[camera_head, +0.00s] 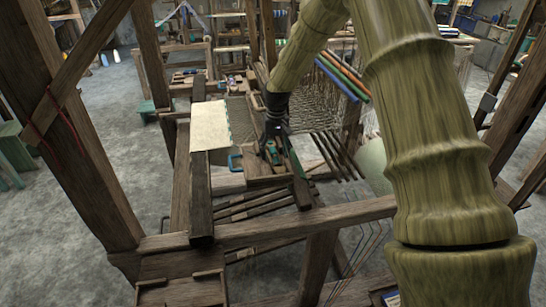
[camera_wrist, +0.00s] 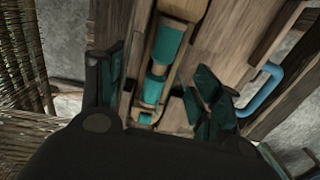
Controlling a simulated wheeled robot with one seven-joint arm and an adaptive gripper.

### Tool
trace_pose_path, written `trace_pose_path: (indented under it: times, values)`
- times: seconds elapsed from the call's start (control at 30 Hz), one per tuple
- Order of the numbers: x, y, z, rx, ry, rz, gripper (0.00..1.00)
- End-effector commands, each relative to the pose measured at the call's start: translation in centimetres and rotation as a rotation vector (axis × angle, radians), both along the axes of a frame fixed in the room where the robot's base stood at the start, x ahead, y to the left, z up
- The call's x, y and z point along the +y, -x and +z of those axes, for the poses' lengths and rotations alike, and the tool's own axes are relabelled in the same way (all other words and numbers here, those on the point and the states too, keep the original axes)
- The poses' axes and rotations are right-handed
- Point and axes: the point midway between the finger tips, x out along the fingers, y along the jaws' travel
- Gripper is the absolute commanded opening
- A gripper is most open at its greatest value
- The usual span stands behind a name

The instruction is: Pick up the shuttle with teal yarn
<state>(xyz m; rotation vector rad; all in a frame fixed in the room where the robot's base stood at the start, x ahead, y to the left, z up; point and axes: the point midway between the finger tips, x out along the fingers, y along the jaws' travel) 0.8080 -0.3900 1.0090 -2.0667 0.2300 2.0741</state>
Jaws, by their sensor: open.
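The shuttle (camera_wrist: 165,45) is a wooden piece with teal yarn wound inside it. In the wrist view it runs from the top centre down between the two dark fingers of my gripper (camera_wrist: 156,80). The fingers are apart, one on each side of the shuttle, with teal-tinted inner pads. I cannot tell whether either finger touches it. In the head view my gripper (camera_head: 275,145) points down over the loom's wooden tray, and the shuttle is mostly hidden there.
Woven cane (camera_wrist: 25,60) lies to the left. Loom beams (camera_head: 310,220) and a cream cloth (camera_head: 209,126) surround the work spot.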

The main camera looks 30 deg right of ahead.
Motion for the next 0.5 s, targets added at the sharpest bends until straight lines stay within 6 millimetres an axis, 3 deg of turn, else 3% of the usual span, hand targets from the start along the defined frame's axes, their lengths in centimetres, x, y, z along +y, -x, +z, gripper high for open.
trace_pose_path:
  times: [0.3, 0.5]
  values:
    - [0.3, 0.0, -2.7, 0.007, -0.001, 0.001, 0.64]
    - [0.3, -0.1, -3.0, 0.007, -0.001, 0.001, 0.64]
